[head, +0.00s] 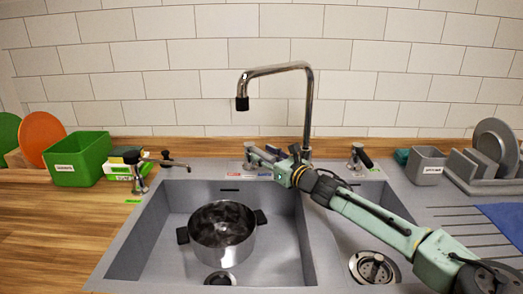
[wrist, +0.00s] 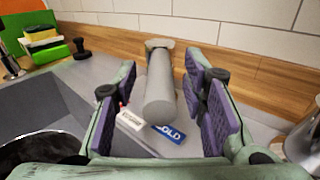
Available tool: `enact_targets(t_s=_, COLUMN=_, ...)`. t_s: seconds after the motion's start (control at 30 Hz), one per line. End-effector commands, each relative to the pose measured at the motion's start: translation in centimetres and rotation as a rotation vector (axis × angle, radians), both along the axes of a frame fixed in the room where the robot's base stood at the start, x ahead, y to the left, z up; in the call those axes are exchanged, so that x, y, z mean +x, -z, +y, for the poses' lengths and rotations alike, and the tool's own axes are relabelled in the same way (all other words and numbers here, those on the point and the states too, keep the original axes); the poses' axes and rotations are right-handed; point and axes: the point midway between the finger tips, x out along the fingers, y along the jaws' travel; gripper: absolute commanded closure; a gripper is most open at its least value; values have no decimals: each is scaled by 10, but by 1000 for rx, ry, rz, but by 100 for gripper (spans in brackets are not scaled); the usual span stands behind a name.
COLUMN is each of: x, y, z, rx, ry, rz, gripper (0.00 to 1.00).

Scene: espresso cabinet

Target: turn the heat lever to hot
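The heat lever, a grey rounded bar (wrist: 160,95), stands in the middle of the wrist view, between my fingers. A white label with a red end (wrist: 130,120) lies at its left foot and a blue label reading COLD (wrist: 170,133) at its right foot. My gripper (wrist: 162,78) is open, one purple-padded finger on each side of the lever, with gaps showing. In the head view my gripper (head: 263,156) is at the sink's back rim, left of the faucet base, and mostly hides the lever. I cannot tell whether either finger touches it.
The tall chrome faucet (head: 307,110) rises just right of my gripper. A pot of dark liquid (head: 223,255) sits in the left basin. A small tap (head: 170,163) is at left, and another knob (head: 360,158) at right. The tiled wall is behind.

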Motion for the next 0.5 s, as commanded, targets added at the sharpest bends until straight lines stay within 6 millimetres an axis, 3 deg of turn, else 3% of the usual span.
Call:
enact_targets(t_s=0.2, x=12, y=0, z=10, rx=0, ry=1, rz=0, gripper=61)
enact_targets(t_s=0.5, x=13, y=0, z=11, rx=0, ry=1, rz=0, gripper=63)
